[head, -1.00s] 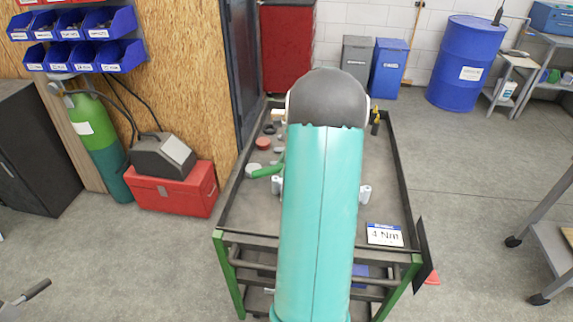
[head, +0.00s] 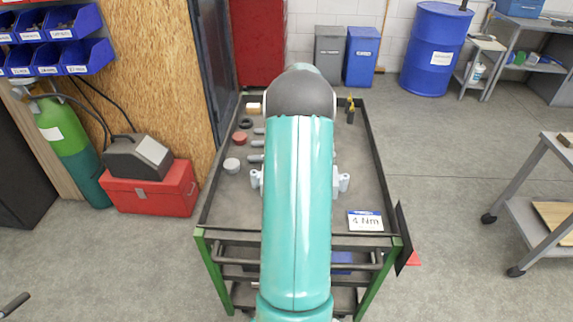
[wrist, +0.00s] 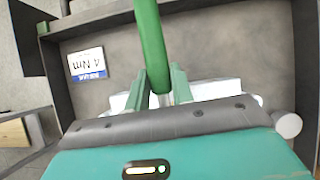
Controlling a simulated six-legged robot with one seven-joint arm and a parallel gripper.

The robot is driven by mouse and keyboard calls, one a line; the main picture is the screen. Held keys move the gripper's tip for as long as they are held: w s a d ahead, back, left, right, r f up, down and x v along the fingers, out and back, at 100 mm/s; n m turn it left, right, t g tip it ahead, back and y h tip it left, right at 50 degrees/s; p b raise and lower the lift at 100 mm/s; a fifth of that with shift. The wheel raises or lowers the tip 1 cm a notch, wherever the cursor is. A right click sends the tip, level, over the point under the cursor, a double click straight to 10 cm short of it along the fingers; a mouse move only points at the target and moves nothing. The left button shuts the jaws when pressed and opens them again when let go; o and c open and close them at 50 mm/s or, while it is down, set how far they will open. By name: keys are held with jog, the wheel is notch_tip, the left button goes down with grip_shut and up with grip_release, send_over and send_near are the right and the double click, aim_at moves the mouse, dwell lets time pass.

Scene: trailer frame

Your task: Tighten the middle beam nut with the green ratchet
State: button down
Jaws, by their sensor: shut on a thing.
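In the wrist view my gripper (wrist: 166,96) is shut on the green ratchet (wrist: 150,45), whose handle runs up out of the top of the picture. The ratchet's head is out of view. In the head view my teal arm covers the middle of the cart and hides both my gripper and the ratchet. The middle beam nut cannot be made out in either view.
The cart (head: 225,213) has a raised dark rim. Small round parts, among them a red one (head: 240,138) and a grey one (head: 231,165), lie along its left side. A yellow-and-black tool (head: 350,110) is at the back right. Floor to the right is open before a grey bench (head: 530,215).

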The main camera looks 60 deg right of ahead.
jog(key=s+d+f+n+g+h, duration=0.1)
jog(key=s+d+n+g+h, duration=0.2)
jog(key=s+n, duration=0.6)
jog(key=shift+d+f+n+h, duration=0.4)
jog(key=shift+d+n+h, duration=0.6)
jog(key=shift+d+n, duration=0.3)
jog(key=shift+s+f, duration=0.1)
jog(key=shift+f, duration=0.35)
jog(key=shift+f, duration=0.8)
